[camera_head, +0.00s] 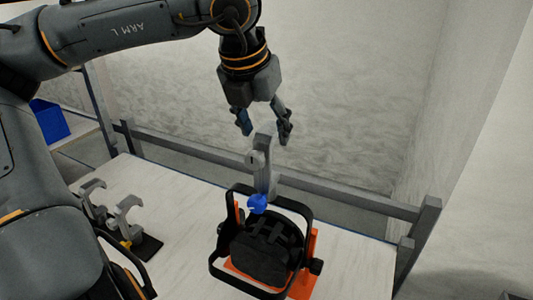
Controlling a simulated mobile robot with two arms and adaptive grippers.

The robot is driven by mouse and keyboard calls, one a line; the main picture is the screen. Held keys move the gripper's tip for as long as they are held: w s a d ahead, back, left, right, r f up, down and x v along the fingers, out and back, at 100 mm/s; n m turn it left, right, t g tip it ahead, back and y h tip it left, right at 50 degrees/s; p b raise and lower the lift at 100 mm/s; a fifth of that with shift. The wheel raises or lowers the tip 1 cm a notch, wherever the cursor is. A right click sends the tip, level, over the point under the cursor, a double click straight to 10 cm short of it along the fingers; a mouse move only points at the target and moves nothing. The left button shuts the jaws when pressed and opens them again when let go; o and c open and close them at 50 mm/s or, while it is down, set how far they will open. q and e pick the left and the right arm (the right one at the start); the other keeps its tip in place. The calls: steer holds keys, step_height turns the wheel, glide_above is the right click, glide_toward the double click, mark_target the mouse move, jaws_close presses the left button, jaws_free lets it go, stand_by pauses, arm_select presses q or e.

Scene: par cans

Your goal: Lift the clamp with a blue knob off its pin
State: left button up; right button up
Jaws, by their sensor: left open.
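The clamp with a blue knob is a grey hook-shaped piece (262,168) with a blue knob (257,204) low on it. It stands upright at the top of the black par can (265,250), at its yoke. Any pin under it is hidden from view. My left gripper (264,136) points down just above the clamp, its two fingers spread apart and empty. The fingertips are near the clamp's upper end; I cannot tell whether they touch it. My right gripper is not in view.
The par can sits on an orange stand (305,283) on a pale table (190,205). More grey clamps (128,212) stand on a black base (148,246) at the left. A grey rail (340,195) runs behind the table. A blue bin (50,121) is at the far left.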

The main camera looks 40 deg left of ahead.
arm_select(q)
steer(key=shift+x, duration=1.1)
steer(key=shift+w+a+f, duration=0.15)
steer(key=shift+w+f, duration=0.05)
steer(key=shift+f, duration=0.1)
steer(key=shift+s+r, duration=0.1)
steer(key=shift+c, duration=1.2)
jaws_close()
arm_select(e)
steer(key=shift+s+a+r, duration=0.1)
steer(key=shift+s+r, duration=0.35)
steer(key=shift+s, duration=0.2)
